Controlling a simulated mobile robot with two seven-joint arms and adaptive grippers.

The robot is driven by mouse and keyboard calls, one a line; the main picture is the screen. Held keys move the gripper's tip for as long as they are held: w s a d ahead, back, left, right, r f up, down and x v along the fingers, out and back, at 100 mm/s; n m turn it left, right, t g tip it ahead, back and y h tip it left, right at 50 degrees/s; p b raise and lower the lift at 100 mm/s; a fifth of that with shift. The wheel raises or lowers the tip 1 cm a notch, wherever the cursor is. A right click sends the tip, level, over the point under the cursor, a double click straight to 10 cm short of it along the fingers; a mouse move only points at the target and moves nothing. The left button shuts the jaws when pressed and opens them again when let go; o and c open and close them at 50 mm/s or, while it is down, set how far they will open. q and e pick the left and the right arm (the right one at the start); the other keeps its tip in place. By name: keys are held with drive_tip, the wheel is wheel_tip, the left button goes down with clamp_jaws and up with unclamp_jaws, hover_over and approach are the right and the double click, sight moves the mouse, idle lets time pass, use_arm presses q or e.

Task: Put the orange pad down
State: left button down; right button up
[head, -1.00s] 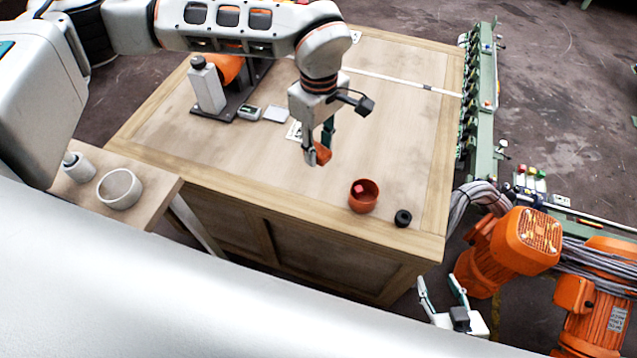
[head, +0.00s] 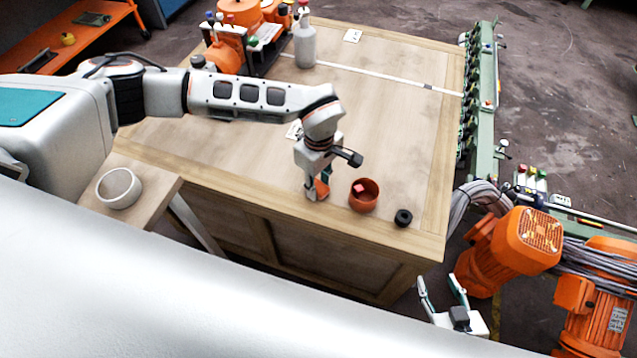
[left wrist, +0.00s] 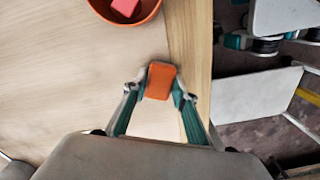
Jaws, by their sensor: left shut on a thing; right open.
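The orange pad (head: 322,188) is in my left gripper (head: 317,190), near the front edge of the wooden table (head: 400,150). In the left wrist view the orange pad (left wrist: 160,81) sits between the two fingertips of my left gripper (left wrist: 160,88), which is shut on it. I cannot tell whether the pad touches the tabletop. My right gripper (head: 443,292) is open and empty, low in front of the table.
An orange-brown bowl (head: 364,203) with a red block (head: 359,188) inside stands just right of the pad. A black ring (head: 403,217) lies further right. A white bowl (head: 118,188) is on the side shelf. A white bottle (head: 305,45) stands at the back.

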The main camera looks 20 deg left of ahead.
sight(319, 185)
use_arm(q)
drive_tip(key=shift+f, duration=0.15)
drive_tip(key=c, duration=1.6)
unclamp_jaws()
drive_tip(key=shift+r, duration=0.3)
wheel_tip(319, 185, up, 12)
drive_tip(key=shift+w+f, duration=0.1)
drive_tip(key=shift+w, duration=0.05)
